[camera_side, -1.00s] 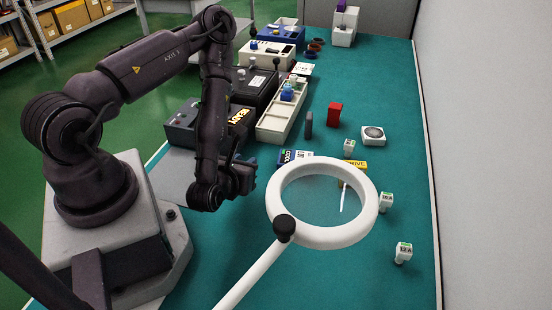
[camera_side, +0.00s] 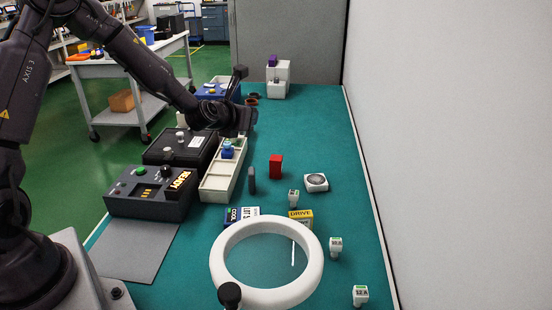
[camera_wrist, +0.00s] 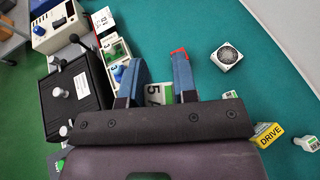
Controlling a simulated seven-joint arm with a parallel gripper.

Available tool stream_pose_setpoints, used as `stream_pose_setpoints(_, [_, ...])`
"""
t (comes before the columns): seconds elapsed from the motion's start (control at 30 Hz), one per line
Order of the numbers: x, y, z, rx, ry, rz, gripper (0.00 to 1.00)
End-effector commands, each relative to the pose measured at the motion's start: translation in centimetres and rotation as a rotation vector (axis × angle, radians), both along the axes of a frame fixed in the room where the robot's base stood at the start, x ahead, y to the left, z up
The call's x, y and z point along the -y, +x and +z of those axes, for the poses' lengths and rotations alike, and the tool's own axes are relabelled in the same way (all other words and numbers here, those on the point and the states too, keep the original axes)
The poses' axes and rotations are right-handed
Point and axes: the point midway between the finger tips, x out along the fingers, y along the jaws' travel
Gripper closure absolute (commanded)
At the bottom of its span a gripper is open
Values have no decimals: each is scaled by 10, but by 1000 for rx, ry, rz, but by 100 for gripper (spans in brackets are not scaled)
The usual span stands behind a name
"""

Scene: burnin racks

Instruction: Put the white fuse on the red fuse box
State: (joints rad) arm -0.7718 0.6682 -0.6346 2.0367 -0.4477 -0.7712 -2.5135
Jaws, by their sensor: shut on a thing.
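My gripper (camera_wrist: 157,82) has its blue fingers on either side of a white piece with a green label and a "5", which looks like the white fuse (camera_wrist: 156,95); its lower part is hidden behind the hand. In the side view my gripper (camera_side: 242,124) is over the far end of the pale tray, and the held piece cannot be made out. The red fuse box (camera_side: 276,166) stands upright on the teal mat, right of the tray. In the wrist view only a red edge (camera_wrist: 178,51) shows past the right finger.
Other white fuses (camera_side: 294,198) (camera_side: 335,245) (camera_side: 360,296) stand along the right. The pale tray (camera_side: 213,186) holds a blue item.

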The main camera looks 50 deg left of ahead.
Motion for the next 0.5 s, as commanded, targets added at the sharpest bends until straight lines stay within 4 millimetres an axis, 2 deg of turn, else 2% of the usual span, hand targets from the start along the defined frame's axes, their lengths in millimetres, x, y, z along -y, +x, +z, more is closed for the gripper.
stream_pose_setpoints(0.17, [3, 10, -11, 2, -3, -38, 96])
stream_pose_setpoints(0.5, [-18, 83, -46, 3, -3, -37, 96])
